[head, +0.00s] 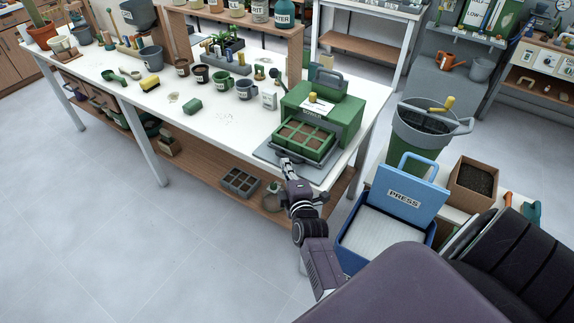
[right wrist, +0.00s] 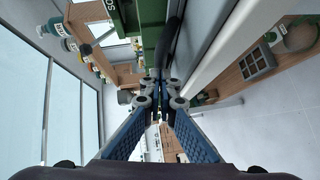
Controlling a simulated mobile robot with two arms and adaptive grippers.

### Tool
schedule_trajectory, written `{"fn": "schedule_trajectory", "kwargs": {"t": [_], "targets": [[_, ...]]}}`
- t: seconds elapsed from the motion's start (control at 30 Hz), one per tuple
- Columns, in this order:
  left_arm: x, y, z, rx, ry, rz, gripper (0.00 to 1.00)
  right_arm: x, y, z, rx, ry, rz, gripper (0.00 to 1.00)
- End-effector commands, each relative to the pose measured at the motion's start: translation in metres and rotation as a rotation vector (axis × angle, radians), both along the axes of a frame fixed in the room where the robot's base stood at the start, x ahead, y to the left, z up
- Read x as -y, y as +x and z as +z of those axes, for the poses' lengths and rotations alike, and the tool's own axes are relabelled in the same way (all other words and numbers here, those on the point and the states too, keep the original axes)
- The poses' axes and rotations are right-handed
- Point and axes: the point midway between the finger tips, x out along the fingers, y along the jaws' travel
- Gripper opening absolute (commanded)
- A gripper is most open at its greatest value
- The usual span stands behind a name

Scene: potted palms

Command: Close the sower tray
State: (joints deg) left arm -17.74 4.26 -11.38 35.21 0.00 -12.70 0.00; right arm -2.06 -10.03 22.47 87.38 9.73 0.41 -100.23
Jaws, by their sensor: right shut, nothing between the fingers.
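The green sower (head: 325,110) stands at the right end of the white workbench, with a grey handle on top. Its tray (head: 302,140), with soil-filled green cells, sticks out of the front over a grey base plate. My right gripper (head: 285,161) is shut and empty, low at the tray's front edge. In the right wrist view my right gripper's fingertips (right wrist: 160,76) are together close to a dark bar (right wrist: 172,42), with the green sower body (right wrist: 152,15) beyond. I cannot tell whether they touch it. My left gripper is not in view.
The floor at left is clear.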

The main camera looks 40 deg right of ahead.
Motion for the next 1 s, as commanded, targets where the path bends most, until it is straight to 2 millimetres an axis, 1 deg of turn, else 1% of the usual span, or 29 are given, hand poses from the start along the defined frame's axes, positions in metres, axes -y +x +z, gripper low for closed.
{"fn": "schedule_trajectory", "kwargs": {"t": [0.1,0.27,0.37,0.47,0.6,0.7,0.83,1.0], "targets": [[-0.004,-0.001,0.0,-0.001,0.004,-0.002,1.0,0.0,0.0,0.0,0.0,0.0,0.001,0.0],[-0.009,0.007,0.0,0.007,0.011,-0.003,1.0,0.0,0.001,0.0,0.0,-0.001,0.001,0.0],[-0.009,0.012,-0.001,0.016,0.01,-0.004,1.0,0.009,0.004,0.0,0.0,-0.005,0.002,0.0],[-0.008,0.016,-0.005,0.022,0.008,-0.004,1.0,0.028,0.012,-0.001,0.0,-0.008,0.003,0.0],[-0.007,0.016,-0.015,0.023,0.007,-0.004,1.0,0.064,0.028,-0.002,0.001,-0.01,0.003,0.0],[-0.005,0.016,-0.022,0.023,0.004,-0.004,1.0,0.087,0.037,-0.002,0.001,-0.009,0.003,0.0],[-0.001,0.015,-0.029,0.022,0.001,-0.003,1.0,0.108,0.045,-0.002,0.0,-0.005,0.001,0.0],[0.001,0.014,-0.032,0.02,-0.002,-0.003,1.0,0.119,0.049,-0.001,-0.001,-0.002,0.0,0.0]]}}
